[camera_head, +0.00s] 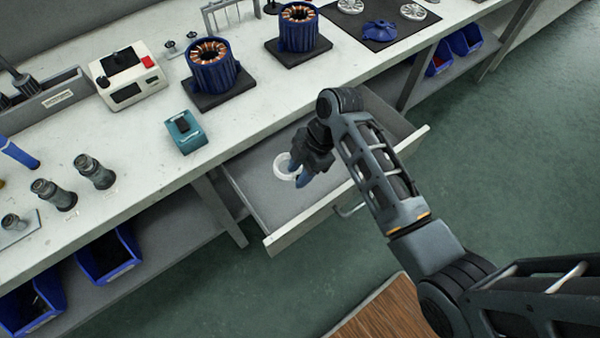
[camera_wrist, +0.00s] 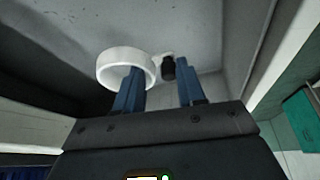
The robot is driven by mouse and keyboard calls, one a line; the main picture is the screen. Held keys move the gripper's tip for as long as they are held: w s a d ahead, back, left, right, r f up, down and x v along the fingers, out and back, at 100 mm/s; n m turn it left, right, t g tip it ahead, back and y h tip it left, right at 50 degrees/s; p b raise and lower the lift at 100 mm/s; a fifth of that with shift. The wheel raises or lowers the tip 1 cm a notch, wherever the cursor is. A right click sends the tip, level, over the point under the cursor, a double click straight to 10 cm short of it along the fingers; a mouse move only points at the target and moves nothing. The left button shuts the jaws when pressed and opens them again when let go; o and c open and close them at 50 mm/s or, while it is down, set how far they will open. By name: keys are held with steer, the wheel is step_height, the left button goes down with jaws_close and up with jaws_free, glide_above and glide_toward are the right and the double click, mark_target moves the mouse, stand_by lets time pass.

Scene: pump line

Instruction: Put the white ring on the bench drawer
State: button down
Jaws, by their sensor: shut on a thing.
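The white ring (camera_head: 282,166) shows just left of my gripper (camera_head: 302,178), over the open bench drawer (camera_head: 262,208). In the wrist view the ring (camera_wrist: 112,55) lies at the left finger, with a short pale tab and a dark stub (camera_wrist: 168,68) between the two blue fingers of my gripper (camera_wrist: 158,78). My gripper is shut on the ring's stub part. The drawer has a grey floor and pale walls and is pulled out from under the bench. I cannot tell whether the ring touches the drawer floor.
Above the drawer, the bench top (camera_head: 238,134) holds a teal box (camera_head: 186,132), blue-cased stators (camera_head: 214,70) on dark pads, and a white device (camera_head: 128,76). Blue bins (camera_head: 108,258) sit on the shelf below. The drawer floor around the ring looks clear.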

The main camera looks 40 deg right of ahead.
mark_target(294, 189)
steer(key=shift+f, duration=2.35)
steer(key=c, duration=0.6)
jaws_free()
steer(key=shift+c, duration=0.2)
steer(key=v, duration=1.2)
steer(key=shift+s, duration=0.1)
